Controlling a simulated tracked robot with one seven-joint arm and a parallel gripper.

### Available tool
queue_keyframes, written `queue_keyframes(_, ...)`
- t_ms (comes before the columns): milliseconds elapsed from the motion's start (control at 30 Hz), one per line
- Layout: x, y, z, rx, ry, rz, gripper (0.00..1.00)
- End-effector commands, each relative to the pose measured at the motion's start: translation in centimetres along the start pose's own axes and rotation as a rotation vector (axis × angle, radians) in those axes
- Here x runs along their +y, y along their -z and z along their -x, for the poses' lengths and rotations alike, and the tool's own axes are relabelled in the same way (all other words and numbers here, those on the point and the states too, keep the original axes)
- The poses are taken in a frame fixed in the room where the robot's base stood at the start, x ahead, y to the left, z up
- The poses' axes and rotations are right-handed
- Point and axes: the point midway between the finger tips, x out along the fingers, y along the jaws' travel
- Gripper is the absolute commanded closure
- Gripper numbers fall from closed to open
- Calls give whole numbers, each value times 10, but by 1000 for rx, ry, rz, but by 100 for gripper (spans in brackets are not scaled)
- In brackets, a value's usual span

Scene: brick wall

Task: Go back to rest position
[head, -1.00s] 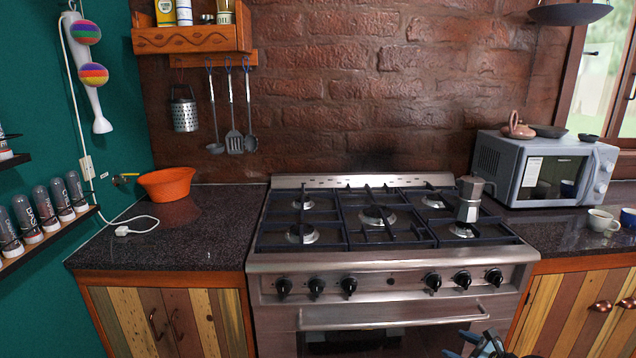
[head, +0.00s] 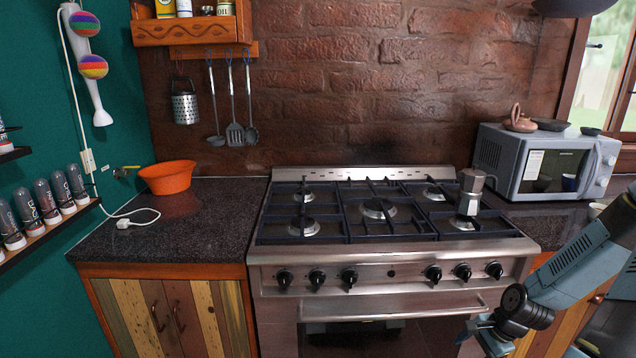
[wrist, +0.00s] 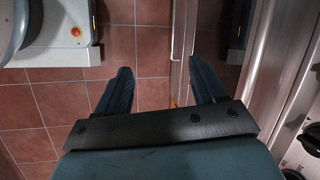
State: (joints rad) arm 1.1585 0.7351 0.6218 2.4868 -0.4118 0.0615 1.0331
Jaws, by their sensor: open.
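My gripper (head: 484,334) is low in front of the stove's (head: 392,257) right side in the head view. In the wrist view my gripper (wrist: 158,78) has its two dark fingers spread apart, with nothing between them. Tiled floor shows beyond the fingers, and the stove front with its knobs is along the right edge. My arm comes in from the right side of the head view and hides part of the right cabinet and counter.
A microwave (head: 546,163) sits on the right counter. An orange bowl (head: 167,179) is on the left counter. The oven handle (head: 394,310) sticks out near my gripper. The floor tiles (wrist: 62,108) look clear.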

Motion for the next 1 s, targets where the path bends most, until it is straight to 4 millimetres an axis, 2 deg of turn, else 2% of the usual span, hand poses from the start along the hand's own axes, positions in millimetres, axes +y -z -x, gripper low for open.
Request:
queue_keyframes(267, -15, -5, 47, 111, -137, 213, 31)
queue_keyframes(567, -40, -23, 104, 216, -242, 418, 31)
queue_keyframes(767, -58, -45, 144, 280, -287, 545, 31)
queue_keyframes(1000, -76, -81, 193, 346, -315, 688, 31)
